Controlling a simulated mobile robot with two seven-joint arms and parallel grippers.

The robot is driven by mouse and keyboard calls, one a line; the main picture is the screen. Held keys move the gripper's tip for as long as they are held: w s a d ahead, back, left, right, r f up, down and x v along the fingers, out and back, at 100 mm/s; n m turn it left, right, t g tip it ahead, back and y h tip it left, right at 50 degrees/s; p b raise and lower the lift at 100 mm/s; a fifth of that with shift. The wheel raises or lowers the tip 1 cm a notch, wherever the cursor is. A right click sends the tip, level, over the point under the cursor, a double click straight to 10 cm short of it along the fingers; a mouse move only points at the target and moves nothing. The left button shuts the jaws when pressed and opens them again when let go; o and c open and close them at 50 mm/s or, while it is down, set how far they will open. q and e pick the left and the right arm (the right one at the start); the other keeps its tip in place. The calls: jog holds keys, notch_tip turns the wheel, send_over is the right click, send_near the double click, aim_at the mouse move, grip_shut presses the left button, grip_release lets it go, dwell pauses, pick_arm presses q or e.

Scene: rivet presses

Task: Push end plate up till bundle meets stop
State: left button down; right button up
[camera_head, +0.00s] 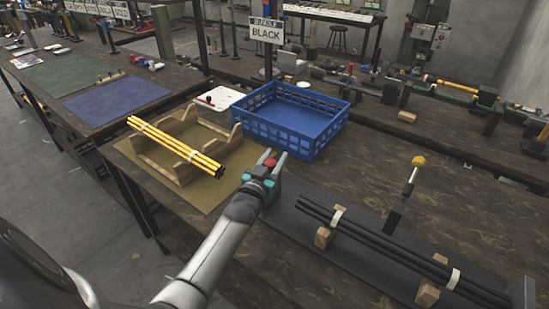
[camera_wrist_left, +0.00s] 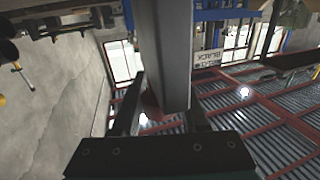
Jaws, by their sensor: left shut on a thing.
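A bundle of long black rods (camera_head: 385,243), tied with white bands, rests on two wooden blocks (camera_head: 427,293) on a dark mat at right. A grey upright plate (camera_head: 526,292) stands by its near right end; whether it is the end plate or the stop I cannot tell. My left gripper (camera_head: 267,160) is beyond the bundle's far left end, apart from it. In the left wrist view its fingers (camera_wrist_left: 160,112) are shut on a grey bar (camera_wrist_left: 165,50), with a red part beside it. I cannot tell whether that bar is the end plate. My right gripper is not in view.
A blue crate (camera_head: 325,145) stands behind my left gripper, by a BLACK sign (camera_head: 267,31). A yellow bundle (camera_head: 165,142) lies on a wooden cradle (camera_head: 185,172) at left. A yellow-knobbed lever (camera_head: 407,188) rises behind the black rods.

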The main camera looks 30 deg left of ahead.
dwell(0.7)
pick_arm(q)
jog(key=d+p, duration=0.2)
jog(key=d, duration=0.6)
jog(key=shift+s+d, duration=0.25)
jog(key=shift+s, duration=0.1)
jog(key=shift+f, duration=0.1)
jog(key=shift+c, duration=2.2)
grip_release()
jog(key=s+d+p, duration=0.2)
jog(key=s, duration=1.3)
jog(key=shift+d+p, duration=0.3)
jog(key=shift+d, duration=0.05)
